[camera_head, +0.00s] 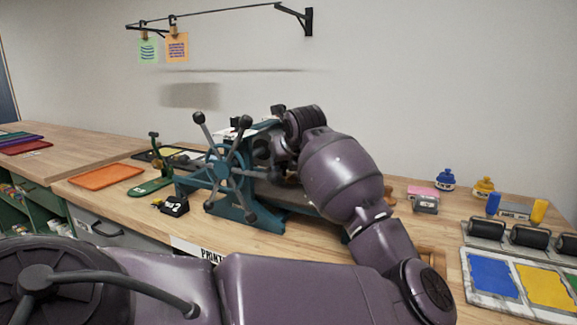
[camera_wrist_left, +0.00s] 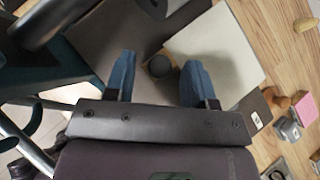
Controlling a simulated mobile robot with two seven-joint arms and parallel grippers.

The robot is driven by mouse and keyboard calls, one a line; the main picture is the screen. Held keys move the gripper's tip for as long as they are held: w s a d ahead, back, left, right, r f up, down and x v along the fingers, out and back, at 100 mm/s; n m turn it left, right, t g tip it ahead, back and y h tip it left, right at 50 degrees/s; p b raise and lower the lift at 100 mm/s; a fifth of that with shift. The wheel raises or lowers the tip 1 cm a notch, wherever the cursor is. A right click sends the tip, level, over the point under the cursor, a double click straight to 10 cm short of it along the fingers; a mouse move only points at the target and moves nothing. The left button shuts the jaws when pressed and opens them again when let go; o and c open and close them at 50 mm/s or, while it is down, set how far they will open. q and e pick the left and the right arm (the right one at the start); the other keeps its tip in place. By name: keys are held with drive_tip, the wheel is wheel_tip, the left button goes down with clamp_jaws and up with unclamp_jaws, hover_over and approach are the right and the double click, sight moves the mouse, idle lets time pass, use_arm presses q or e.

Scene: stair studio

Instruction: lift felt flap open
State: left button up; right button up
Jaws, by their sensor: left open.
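The teal press (camera_head: 232,170) with its spoked wheel stands on the wooden bench. My left arm reaches over it, and my left gripper (camera_head: 268,152) is at the press bed, mostly hidden by my wrist. In the left wrist view, my left gripper (camera_wrist_left: 157,70) is open, with two blue fingers apart. A dark grey sheet (camera_wrist_left: 105,35), which looks like the felt flap, lies beyond the fingers. A pale sheet (camera_wrist_left: 220,50) lies beside it. My right gripper is not in view.
Ink bottles (camera_head: 446,179), rollers (camera_head: 528,236) and an ink slab (camera_head: 545,287) are at the right. Prints (camera_head: 177,46) hang on the wall.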

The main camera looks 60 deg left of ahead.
use_arm(q)
drive_tip(key=shift+a, duration=0.1)
drive_tip(key=shift+c, duration=0.3)
clamp_jaws()
